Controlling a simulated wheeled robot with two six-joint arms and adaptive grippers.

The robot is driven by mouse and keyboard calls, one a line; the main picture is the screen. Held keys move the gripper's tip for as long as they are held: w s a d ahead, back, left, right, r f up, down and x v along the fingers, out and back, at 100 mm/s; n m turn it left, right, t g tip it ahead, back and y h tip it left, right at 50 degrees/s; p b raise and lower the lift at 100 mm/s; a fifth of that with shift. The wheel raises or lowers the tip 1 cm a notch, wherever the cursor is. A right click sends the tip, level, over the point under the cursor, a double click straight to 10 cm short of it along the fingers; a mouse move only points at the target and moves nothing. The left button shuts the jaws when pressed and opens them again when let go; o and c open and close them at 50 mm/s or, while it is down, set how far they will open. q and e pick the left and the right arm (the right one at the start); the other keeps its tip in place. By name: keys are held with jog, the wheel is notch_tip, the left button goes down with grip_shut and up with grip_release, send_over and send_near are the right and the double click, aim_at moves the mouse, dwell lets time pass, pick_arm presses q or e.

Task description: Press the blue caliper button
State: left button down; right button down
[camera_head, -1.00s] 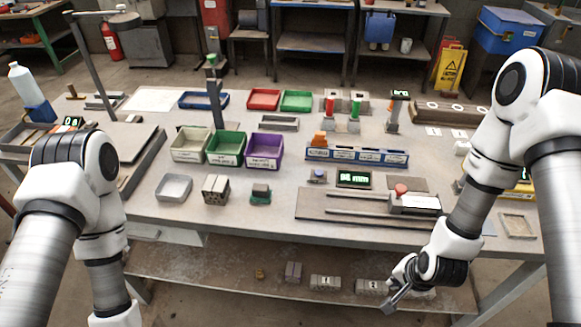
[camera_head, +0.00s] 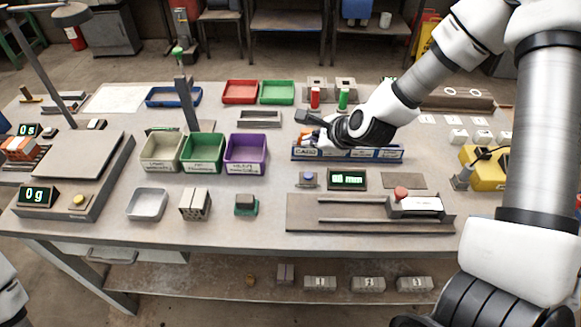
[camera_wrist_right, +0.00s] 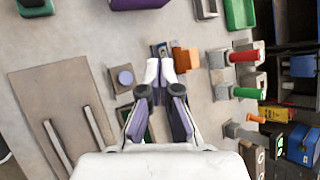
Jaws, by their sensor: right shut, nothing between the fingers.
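The blue caliper button (camera_head: 308,176) sits on a small grey block beside the green-lit mm display (camera_head: 347,179), near the middle of the bench. In the right wrist view the button (camera_wrist_right: 125,77) is to the left of my fingertips, apart from them. My right gripper (camera_head: 308,137) is over the blue labelled rack (camera_head: 375,153), beyond the button; its fingers are shut and empty in the right wrist view (camera_wrist_right: 160,68). The gripper hides part of the rack. My left gripper is out of view; only a bit of its arm shows at the lower left edge.
The caliper rail board (camera_head: 300,212), with a red-knobbed slider (camera_head: 401,193), lies in front of the button. Green (camera_head: 203,152) and purple (camera_head: 246,154) bins stand to the left. Red and green posts stand behind the rack.

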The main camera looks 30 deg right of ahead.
aim_at(310, 176)
notch_tip(310, 176, down, 8)
jog(key=b, duration=0.7)
jog(key=shift+s+f, duration=0.15)
jog(key=shift+f+b, duration=0.2)
jog(key=shift+b, duration=0.15)
dwell(0.9)
jog(key=shift+f+b, duration=0.4)
jog(key=shift+b, duration=0.1)
jog(key=shift+f+b, duration=0.35)
jog(key=shift+b, duration=0.1)
dwell(0.4)
jog(key=shift+r, duration=0.1)
jog(key=shift+r+p, duration=0.55)
jog(key=shift+r, duration=0.15)
